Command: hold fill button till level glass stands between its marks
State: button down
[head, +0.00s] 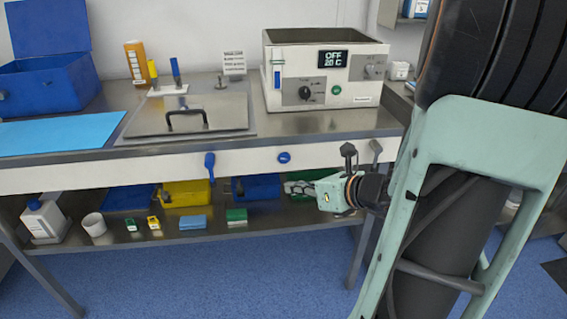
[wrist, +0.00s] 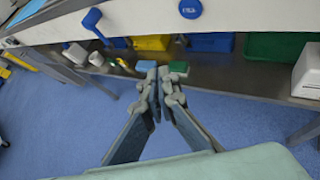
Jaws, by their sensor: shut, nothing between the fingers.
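The bath unit (head: 340,78) stands on the steel worktop, its display reading OFF and 20 C. A narrow upright blue strip, which looks like the level glass (head: 277,78), is on its front left; its marks are too small to read. A green round button (head: 336,89) sits on the unit's front. A blue round button (head: 284,157) with white lettering is on the table's front rail and also shows in the wrist view (wrist: 190,8); I cannot tell which is the fill button. My gripper (wrist: 161,72) is shut and empty, below and in front of the rail, touching neither button.
A blue lever (head: 209,160) hangs from the rail left of the blue button. A steel lid (head: 190,117) lies on the worktop. The lower shelf holds a yellow bin (head: 185,193), a blue bin (head: 256,187) and small boxes. The blue floor (head: 220,275) in front is clear.

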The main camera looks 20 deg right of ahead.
aim_at(284, 158)
dwell(0.4)
jog(key=shift+w+d, duration=0.4)
jog(key=shift+w, duration=1)
jog(key=shift+w+d, duration=0.45)
jog(key=shift+w, duration=1)
jog(key=shift+w+d, duration=0.4)
jog(key=shift+w, duration=1)
jog(key=shift+w+d, duration=0.1)
jog(key=shift+w, duration=0.3)
jog(key=shift+w+d, duration=0.1)
jog(key=shift+w, duration=0.25)
dwell(2.6)
